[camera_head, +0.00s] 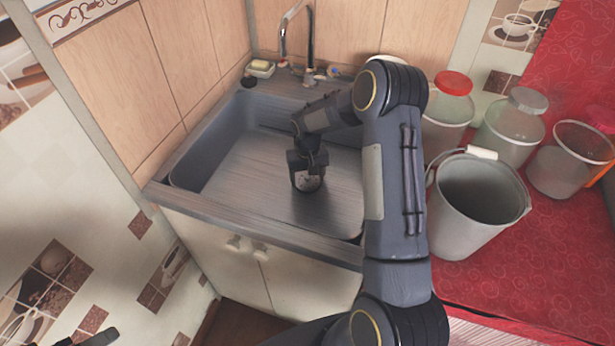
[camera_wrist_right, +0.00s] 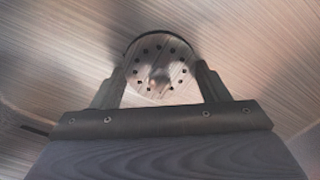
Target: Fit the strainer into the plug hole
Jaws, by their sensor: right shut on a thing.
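The strainer (camera_wrist_right: 158,68) is a round metal disc with a ring of small holes and a knob in its middle. It also shows in the head view (camera_head: 309,184), low in the grey metal sink (camera_head: 235,165). My right gripper (camera_head: 307,172) points down into the sink and is shut on the strainer, with a finger on each side in the wrist view (camera_wrist_right: 160,84). A dark rim shows behind the strainer's far edge. The plug hole is not clearly visible, so I cannot tell how the strainer sits relative to it. Only a dark tip of my left gripper (camera_head: 98,338) shows at the bottom left.
A faucet (camera_head: 284,42) rises at the sink's back, with a soap dish (camera_head: 261,68) beside it. A grey bucket (camera_head: 478,205) and several glass jars stand on the red oilcloth counter (camera_head: 560,250) at right. The sink's left part is clear.

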